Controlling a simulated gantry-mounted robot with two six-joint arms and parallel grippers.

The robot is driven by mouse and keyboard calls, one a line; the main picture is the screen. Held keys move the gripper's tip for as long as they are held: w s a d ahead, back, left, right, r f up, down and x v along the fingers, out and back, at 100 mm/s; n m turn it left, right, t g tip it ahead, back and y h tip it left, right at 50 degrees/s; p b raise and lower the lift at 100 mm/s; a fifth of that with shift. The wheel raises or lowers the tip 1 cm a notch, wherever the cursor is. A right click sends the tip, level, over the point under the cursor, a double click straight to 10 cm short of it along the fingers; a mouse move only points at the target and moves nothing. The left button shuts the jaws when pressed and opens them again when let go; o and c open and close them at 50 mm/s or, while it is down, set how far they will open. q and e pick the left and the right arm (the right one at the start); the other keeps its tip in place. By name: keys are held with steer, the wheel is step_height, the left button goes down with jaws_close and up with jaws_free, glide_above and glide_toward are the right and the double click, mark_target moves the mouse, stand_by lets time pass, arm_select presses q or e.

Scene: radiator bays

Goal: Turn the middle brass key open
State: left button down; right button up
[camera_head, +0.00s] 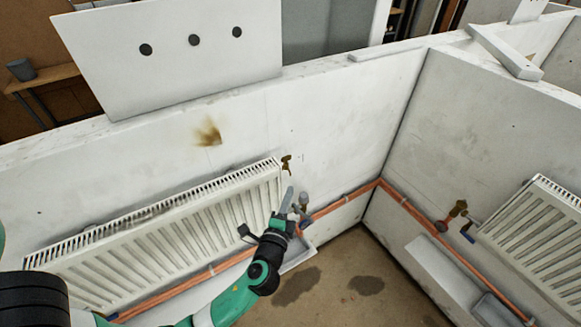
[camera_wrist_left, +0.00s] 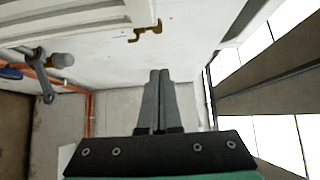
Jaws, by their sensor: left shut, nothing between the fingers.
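A brass key (camera_head: 287,162) sits on the white wall at the upper right end of the left radiator. It also shows in the left wrist view (camera_wrist_left: 145,30), above and slightly left of the fingertips, and apart from them. Another brass piece (camera_head: 458,208) is by the right radiator. I cannot tell from these frames which is the middle one. My left gripper (camera_head: 287,196) is shut and empty, just below the left brass key. Its two fingers (camera_wrist_left: 160,73) lie together in the left wrist view. My right gripper is not in view.
A white radiator (camera_head: 170,235) hangs left of my gripper. A grey valve (camera_head: 304,199) is close beside the fingers, on copper pipes (camera_head: 340,202) along the wall. Another radiator (camera_head: 540,240) is at right. The floor (camera_head: 345,265) below is open, with dark stains.

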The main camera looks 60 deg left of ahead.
mark_target(286, 160)
arm_select(q)
steer(key=s+a+x, duration=0.1)
steer(key=s+x, duration=0.1)
steer(key=x, duration=0.9)
steer(key=shift+w+a+p, duration=0.15)
steer(key=shift+a+p, duration=0.15)
steer(key=shift+a, duration=0.35)
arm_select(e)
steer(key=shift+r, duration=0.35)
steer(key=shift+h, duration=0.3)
